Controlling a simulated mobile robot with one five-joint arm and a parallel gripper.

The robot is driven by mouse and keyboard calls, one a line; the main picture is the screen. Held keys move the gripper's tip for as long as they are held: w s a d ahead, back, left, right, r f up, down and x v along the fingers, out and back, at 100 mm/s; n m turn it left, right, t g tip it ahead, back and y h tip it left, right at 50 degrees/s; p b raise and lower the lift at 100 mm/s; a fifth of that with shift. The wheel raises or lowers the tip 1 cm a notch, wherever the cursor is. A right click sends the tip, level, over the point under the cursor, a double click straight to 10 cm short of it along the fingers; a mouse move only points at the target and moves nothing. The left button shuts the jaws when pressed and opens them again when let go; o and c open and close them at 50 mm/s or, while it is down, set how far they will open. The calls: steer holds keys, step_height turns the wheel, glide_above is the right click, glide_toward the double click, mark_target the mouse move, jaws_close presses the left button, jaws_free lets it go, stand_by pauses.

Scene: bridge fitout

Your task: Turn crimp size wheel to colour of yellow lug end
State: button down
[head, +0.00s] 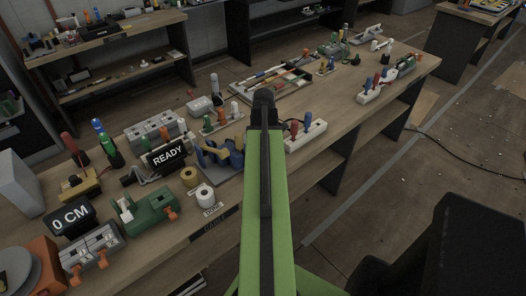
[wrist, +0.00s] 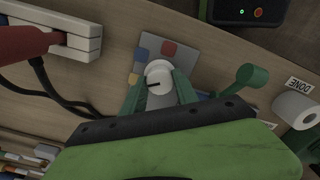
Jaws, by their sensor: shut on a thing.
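A white round wheel (wrist: 158,76) with a short black line on it sits on a grey plate (wrist: 154,42) in the wrist view. The line lies on the wheel's left part, pointing left. My gripper (wrist: 158,84) is shut on the wheel, a green finger on each side. In the head view my green arm hides the wheel; the gripper's dark end (head: 265,97) shows over the bench. I cannot pick out the yellow lug end.
A white socket strip (wrist: 75,38) with a red plug is left of the wheel; a green handle (wrist: 252,77) is to its right. A white roll (wrist: 297,110) by a DONE label is at far right. A READY display (head: 166,156) and blue tool (head: 222,153) stand on the crowded bench.

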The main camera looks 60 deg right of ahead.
steer(key=c, duration=0.9)
jaws_free()
steer(key=shift+w, duration=0.1)
steer(key=shift+c, duration=0.2)
step_height(320, 180, up, 18)
steer(key=p, duration=1.7)
steer(key=shift+f, duration=0.25)
